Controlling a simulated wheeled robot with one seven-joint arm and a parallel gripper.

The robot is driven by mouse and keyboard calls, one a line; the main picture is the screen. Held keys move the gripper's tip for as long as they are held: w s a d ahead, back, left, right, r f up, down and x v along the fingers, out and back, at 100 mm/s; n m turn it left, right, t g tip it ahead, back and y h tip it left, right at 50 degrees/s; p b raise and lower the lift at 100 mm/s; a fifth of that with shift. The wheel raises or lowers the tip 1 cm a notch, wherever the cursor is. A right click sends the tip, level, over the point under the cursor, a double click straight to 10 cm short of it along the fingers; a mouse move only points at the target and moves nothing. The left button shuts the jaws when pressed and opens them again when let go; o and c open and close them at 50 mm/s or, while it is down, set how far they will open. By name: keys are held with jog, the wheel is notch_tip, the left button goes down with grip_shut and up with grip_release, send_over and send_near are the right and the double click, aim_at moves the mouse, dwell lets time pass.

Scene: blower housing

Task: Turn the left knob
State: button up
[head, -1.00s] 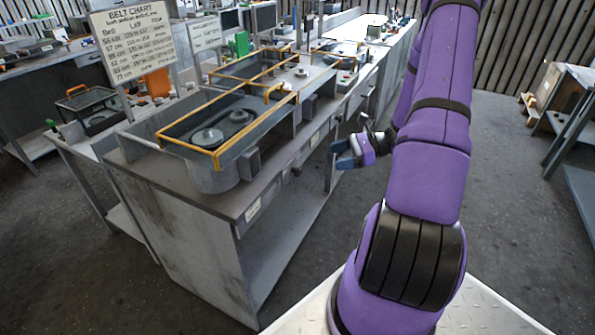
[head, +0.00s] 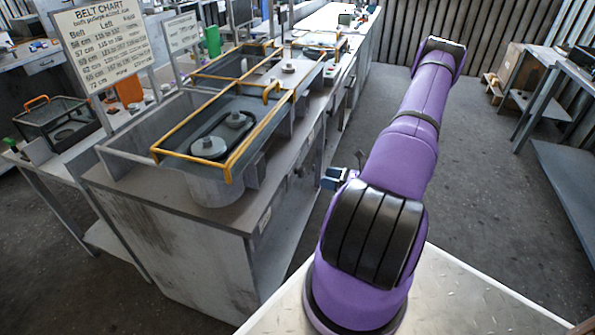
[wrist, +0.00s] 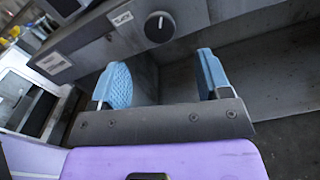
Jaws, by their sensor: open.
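A round black knob (wrist: 159,27) with a white mark shows in the wrist view, on the grey front panel of the bench. I cannot tell from the frames whether it is the left knob. My gripper (wrist: 162,80) has two blue textured fingers spread wide apart with nothing between them. The knob lies beyond the fingertips, roughly centred between them and apart from them. In the head view my gripper (head: 335,178) is partly hidden behind my purple arm, beside the bench front. The knob cannot be made out there.
The grey workbench (head: 150,190) carries a yellow-railed blower housing (head: 228,180) with two pulleys. A belt chart (head: 102,45) stands behind it. Small labels (wrist: 121,18) sit on the front panel. The floor to the right is clear up to another table (head: 560,70).

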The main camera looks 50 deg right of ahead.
aim_at(304, 172)
jog(key=x, duration=0.9)
jog(key=shift+w+a, duration=0.2)
jog(key=shift+w, duration=0.1)
jog(key=shift+c, duration=0.3)
jog(key=c, duration=0.9)
